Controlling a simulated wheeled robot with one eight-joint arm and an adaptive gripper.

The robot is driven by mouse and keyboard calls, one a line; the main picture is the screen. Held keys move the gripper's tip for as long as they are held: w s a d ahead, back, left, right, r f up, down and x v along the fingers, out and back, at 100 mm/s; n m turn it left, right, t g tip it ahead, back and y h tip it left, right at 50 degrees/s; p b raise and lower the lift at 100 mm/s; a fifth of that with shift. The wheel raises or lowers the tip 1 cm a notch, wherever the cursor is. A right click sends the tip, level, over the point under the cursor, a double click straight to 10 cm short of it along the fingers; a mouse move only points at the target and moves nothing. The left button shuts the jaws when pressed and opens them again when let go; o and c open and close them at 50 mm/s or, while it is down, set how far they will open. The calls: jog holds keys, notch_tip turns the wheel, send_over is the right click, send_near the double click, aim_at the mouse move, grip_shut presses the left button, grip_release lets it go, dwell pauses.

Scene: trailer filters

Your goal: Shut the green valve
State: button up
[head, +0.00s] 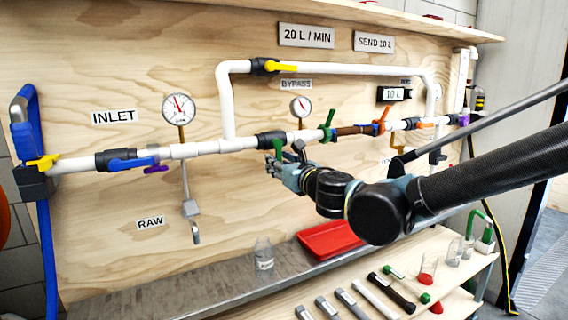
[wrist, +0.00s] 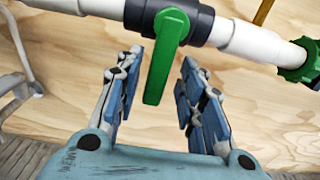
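The green valve has a green lever handle (wrist: 165,62) on a dark grey valve body in the white pipe (head: 205,149). In the wrist view the lever points down and slightly left, crosswise to the pipe. The lever (head: 278,147) shows small in the head view, just above my gripper (head: 276,166). My gripper (wrist: 160,72) is open, with one blue-padded finger on each side of the lever. Gaps show between the lever and both fingers. My arm hides part of the pipework at the right in the head view.
A second green fitting (wrist: 298,60) sits right of the valve on the pipe. Gauges (head: 179,109), a yellow bypass handle (head: 281,67), a blue handle (head: 134,163) and an orange handle (head: 381,121) surround it. Below is a shelf with a red tray (head: 328,240) and tools.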

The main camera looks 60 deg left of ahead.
jog(key=d, duration=1.2)
jog(key=shift+s, duration=0.3)
